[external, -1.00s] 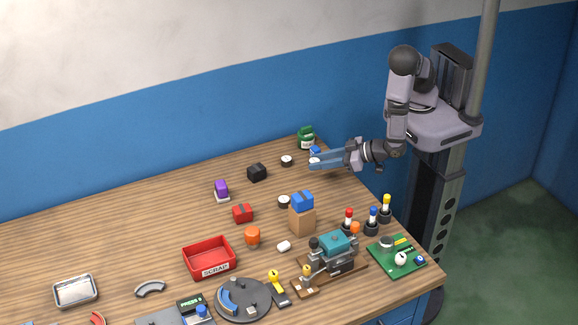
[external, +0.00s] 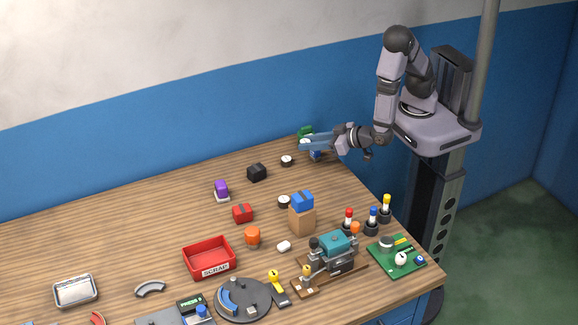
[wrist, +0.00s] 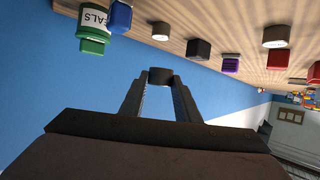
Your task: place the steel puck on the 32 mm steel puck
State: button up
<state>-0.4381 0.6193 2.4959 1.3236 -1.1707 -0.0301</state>
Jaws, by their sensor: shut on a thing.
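My gripper (external: 306,143) is shut on a puck, raised above the table's far right corner. In the wrist view the held puck (wrist: 160,75) is a dark short cylinder between the fingertips; in the external view its pale top shows. Two more dark pucks with white tops stand on the table. The far puck (external: 286,160) is left of and below my gripper in the external view, and shows in the wrist view (wrist: 161,31). The nearer puck (external: 284,201) stands beside the cardboard-coloured block, and in the wrist view (wrist: 276,36). I cannot read their sizes.
A green jar (wrist: 94,32) and a blue-topped object (external: 316,155) are close by my gripper. Bare table surrounds the far puck.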

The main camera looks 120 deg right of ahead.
jog(key=w+d+r+m+g+h+b, duration=0.1)
jog(key=w+d+r+m+g+h, duration=0.1)
jog(key=w+d+r+m+g, duration=0.1)
jog(key=w+d, duration=0.1)
jog(key=d, duration=0.1)
jog(key=shift+w+d+r+m+g, duration=0.2)
jog(key=shift+d+m+g, duration=0.1)
jog(key=shift+d, duration=0.05)
jog(key=shift+f, duration=0.1)
send_over(286, 162)
jog(key=s, duration=0.2)
jog(key=shift+w+f, duration=0.15)
jog(key=shift+f, duration=2.7)
jog(key=shift+f, duration=0.1)
jog(key=shift+f+p, duration=0.35)
jog(key=shift+f, duration=1.65)
jog(key=shift+f, duration=0.15)
